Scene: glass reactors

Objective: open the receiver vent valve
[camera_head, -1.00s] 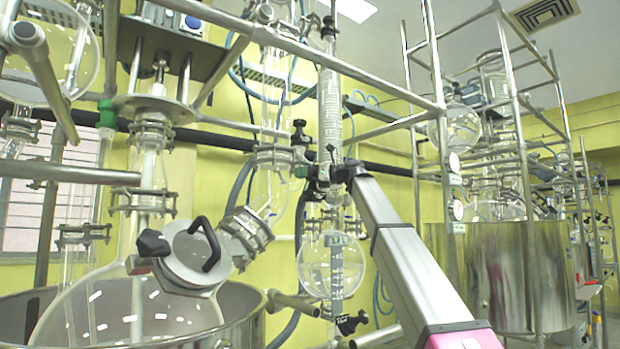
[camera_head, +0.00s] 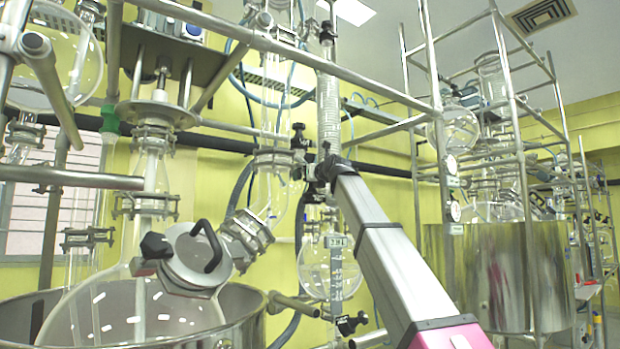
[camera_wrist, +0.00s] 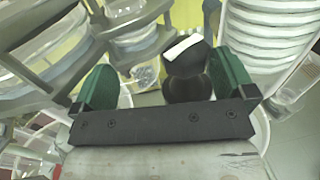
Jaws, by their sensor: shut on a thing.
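My gripper (camera_head: 322,172) reaches up to the fittings around the vertical glass column in the middle of the head view. It is small and partly hidden there by my arm. In the wrist view my gripper (camera_wrist: 165,84) has green finger pads at both sides. The round glass receiver (camera_head: 322,268) hangs below, with a graduated strip and a black valve (camera_head: 350,325) underneath.
Metal frame bars (camera_head: 300,55) cross above and beside my arm. Black clamp knobs (camera_head: 299,130) sit just left of my gripper. A large glass vessel (camera_head: 130,310) stands in a steel bath at left, and a steel tank (camera_head: 480,270) stands at right.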

